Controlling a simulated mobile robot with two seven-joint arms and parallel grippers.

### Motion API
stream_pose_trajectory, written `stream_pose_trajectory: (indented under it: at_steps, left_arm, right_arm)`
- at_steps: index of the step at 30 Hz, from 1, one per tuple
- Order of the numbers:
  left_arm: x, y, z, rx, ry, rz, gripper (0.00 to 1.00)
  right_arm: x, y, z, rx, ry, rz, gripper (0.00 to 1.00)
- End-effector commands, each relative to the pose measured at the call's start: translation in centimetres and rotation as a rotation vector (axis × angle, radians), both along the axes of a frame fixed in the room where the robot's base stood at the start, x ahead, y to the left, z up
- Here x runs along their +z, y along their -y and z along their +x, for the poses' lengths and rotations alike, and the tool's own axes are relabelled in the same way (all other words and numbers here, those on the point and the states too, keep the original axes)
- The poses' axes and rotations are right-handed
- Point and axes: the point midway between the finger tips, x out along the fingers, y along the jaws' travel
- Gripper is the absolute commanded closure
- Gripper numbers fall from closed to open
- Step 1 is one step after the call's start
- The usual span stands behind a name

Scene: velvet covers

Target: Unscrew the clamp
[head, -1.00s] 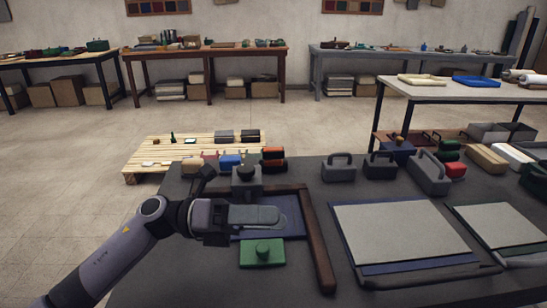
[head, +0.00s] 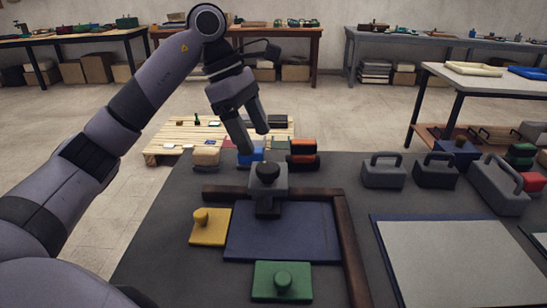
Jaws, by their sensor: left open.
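The clamp (head: 267,186) is a grey block with a round black knob (head: 268,171) on top. It stands at the back bar of a brown wooden frame (head: 325,195), over the far edge of a dark blue panel (head: 284,232). My left gripper (head: 257,141) is open and empty. Its fingers point down, and in the picture they are just above and left of the knob, apart from it. My right gripper is not in view.
A yellow block with a knob (head: 209,229) lies left of the panel and a green one (head: 282,282) in front. Blue (head: 250,155) and orange (head: 301,155) items stand behind the clamp. Grey handled blocks (head: 383,172) and a pale board (head: 455,262) are to the right.

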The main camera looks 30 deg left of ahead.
Motion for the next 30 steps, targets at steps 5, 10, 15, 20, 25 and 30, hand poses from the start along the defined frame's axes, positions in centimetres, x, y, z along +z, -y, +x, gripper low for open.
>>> stream_pose_trajectory:
  at_steps: [5, 10, 15, 20, 25, 30]
  left_arm:
    - [-2.8, 1.1, 0.2, -0.003, -0.005, -0.002, 0.25]
    - [-4.9, 2.0, 0.5, -0.003, -0.003, -0.004, 0.25]
    - [-5.9, 2.5, 0.6, -0.002, 0.000, -0.004, 0.25]
    - [-6.0, 2.5, 0.6, -0.001, -0.001, -0.004, 0.25]
    - [-6.0, 2.5, 0.6, -0.001, -0.001, -0.004, 0.48]
    - [-6.0, 2.5, 0.6, -0.001, -0.001, -0.004, 0.80]
  right_arm:
    - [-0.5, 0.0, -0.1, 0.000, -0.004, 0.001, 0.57]
    - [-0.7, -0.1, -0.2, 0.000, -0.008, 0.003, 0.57]
    - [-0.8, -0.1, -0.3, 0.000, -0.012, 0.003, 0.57]
    - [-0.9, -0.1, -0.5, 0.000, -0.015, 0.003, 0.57]
    - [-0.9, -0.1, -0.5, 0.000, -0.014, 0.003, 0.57]
    - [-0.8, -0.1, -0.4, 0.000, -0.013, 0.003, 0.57]
